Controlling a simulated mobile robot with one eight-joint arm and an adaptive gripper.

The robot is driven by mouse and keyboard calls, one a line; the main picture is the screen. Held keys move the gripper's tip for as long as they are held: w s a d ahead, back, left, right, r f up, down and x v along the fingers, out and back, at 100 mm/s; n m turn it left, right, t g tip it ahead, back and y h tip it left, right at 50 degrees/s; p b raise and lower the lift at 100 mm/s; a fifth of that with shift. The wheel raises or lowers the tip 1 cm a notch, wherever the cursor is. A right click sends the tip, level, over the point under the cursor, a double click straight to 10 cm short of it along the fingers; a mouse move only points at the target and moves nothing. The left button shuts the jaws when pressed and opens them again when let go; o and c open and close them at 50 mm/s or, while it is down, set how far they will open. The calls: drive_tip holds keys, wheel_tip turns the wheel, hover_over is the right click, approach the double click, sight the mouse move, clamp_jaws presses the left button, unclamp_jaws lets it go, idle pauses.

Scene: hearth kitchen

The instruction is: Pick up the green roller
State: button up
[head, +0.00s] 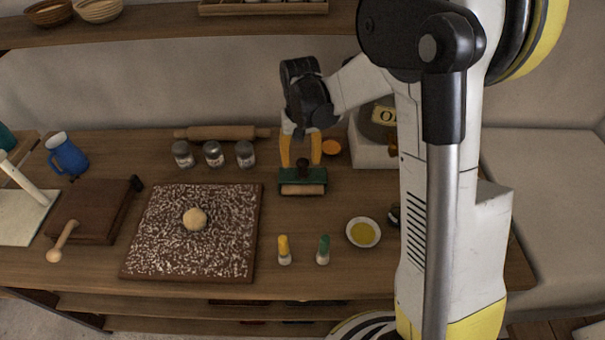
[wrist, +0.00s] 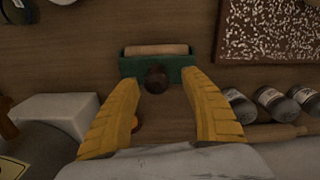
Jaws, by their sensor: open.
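The green roller (head: 303,181) lies on the wooden table, a green frame with a pale wooden cylinder and a dark brown round knob. In the wrist view the roller (wrist: 180,68) lies ahead of my fingers, its knob (wrist: 156,79) pointing towards them. My gripper (head: 300,163) points down above the roller, its yellow fingers on either side of the knob in the head view. In the wrist view my gripper (wrist: 160,85) is open with the knob between the fingertips, and a gap shows on both sides. I see no contact. How far above the knob the fingertips are, I cannot tell.
Several spice jars (head: 214,154) and a rolling pin (head: 222,132) stand or lie at the left back. A floured board (head: 240,262) with dough (head: 194,219) is at the left. Two small brushes (head: 284,250) and an oil bowl (head: 363,232) are in front. A pale box (head: 372,150) is at the right.

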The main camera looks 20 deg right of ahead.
sight(303, 170)
drive_tip(key=f, duration=0.2)
drive_tip(key=f+b, duration=0.1)
drive_tip(key=f, duration=0.1)
drive_tip(key=f+b, duration=0.1)
drive_tip(key=shift+w+d+f, duration=0.25)
drive_tip(key=shift+d+f, duration=0.1)
drive_tip(key=shift+f, duration=0.05)
clamp_jaws()
